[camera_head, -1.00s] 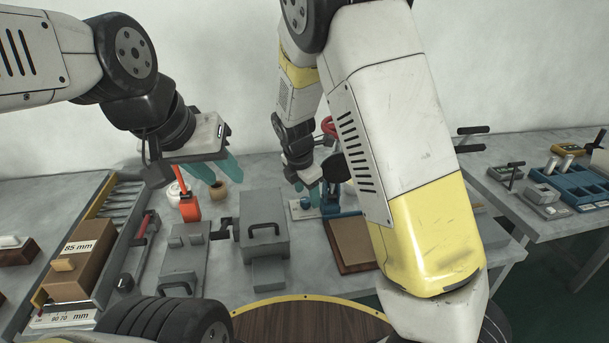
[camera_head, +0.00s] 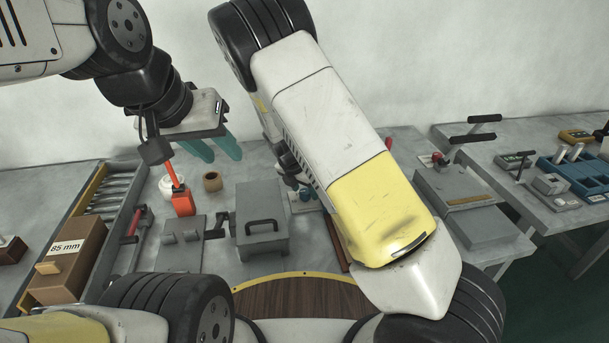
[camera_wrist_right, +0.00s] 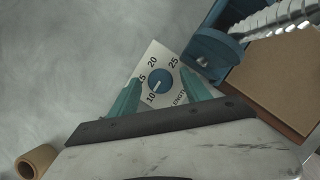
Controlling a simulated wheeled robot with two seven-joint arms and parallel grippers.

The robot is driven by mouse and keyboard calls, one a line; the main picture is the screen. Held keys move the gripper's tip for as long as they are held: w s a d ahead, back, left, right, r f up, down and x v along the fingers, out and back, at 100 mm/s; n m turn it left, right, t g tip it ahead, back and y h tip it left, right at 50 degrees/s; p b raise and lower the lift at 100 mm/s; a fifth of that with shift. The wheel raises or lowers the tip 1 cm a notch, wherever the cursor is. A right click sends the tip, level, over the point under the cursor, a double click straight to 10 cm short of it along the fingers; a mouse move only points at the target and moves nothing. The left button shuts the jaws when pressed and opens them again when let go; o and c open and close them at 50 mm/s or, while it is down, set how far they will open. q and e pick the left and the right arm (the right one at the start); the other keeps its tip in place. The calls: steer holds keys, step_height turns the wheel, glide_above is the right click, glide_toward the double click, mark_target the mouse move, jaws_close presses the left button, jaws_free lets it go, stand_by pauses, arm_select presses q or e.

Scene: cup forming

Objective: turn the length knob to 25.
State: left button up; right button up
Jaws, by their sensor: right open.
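The length knob (camera_wrist_right: 162,80) is a round blue dial on a white plate (camera_wrist_right: 158,56) marked 10, 15, 20 and 25. Its white pointer points down-left, at about the 10. In the head view the small blue knob (camera_head: 304,194) shows just beside my right forearm. My right gripper (camera_wrist_right: 164,80) is open, with its teal fingers apart on either side of the knob in the wrist view; I cannot tell if they touch it. In the head view it is mostly hidden behind my arm. My left gripper (camera_head: 224,158) is open and empty above the table's left part.
A blue fixture (camera_wrist_right: 215,50) and a brown block (camera_wrist_right: 280,75) stand close to the plate's right. Bare table lies left of the plate.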

steer(key=shift+w+f, duration=0.1)
steer(key=shift+f, duration=0.2)
jaws_close()
